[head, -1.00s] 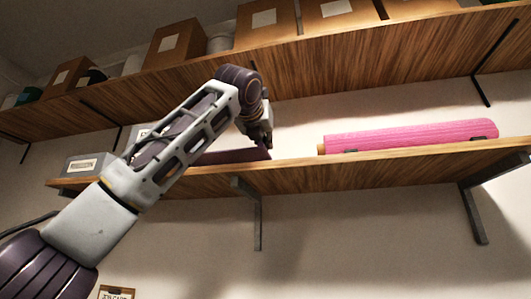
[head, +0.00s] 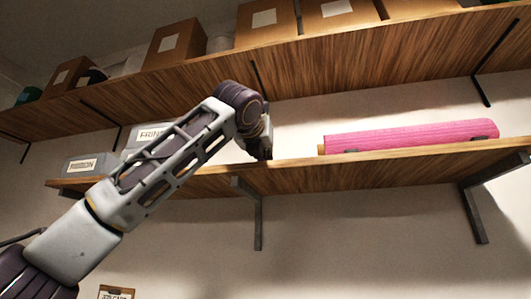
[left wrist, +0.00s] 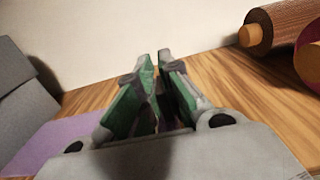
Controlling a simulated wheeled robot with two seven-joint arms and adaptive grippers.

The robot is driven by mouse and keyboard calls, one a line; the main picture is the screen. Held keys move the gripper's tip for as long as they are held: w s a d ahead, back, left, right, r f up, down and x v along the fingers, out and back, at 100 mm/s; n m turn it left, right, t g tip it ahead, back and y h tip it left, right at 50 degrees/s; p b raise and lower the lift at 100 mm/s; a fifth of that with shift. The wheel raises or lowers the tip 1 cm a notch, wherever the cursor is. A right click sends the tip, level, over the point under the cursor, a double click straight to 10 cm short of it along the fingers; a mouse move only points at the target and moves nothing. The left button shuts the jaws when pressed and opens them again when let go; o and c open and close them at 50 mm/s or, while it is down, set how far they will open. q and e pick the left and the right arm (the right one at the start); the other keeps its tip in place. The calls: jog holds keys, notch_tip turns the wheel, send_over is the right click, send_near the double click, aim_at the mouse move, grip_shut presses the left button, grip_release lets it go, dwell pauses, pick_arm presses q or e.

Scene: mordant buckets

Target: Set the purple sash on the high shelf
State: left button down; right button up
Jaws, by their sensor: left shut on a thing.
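The purple sash (left wrist: 48,136) lies flat on the wooden shelf (left wrist: 85,98) at the left in the left wrist view, and a bit of purple shows between the finger bases. My left gripper (left wrist: 153,58) is shut on the sash, its green-padded fingers close together low over the shelf. In the head view, my left gripper (head: 262,150) is at the front of the lower shelf (head: 330,172), left of the pink roll. There the sash is hidden behind my arm. My right gripper is not in view.
The pink roll (head: 410,137) lies on the shelf to the right. A brown textured roll (left wrist: 285,22) shows in the left wrist view. Grey labelled bins (head: 92,164) stand at the left. An upper shelf (head: 330,68) with cardboard boxes (head: 267,22) overhangs.

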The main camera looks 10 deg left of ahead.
pick_arm(q)
jog(key=shift+f, duration=0.1)
jog(key=c, duration=2)
grip_release()
jog(key=shift+c, duration=0.2)
jog(key=o, duration=0.4)
jog(key=shift+o, duration=0.2)
jog(key=shift+s, duration=0.1)
jog(key=s+b, duration=0.3)
jog(key=s, duration=0.9)
jog(key=shift+b, duration=0.3)
jog(key=shift+w, duration=0.1)
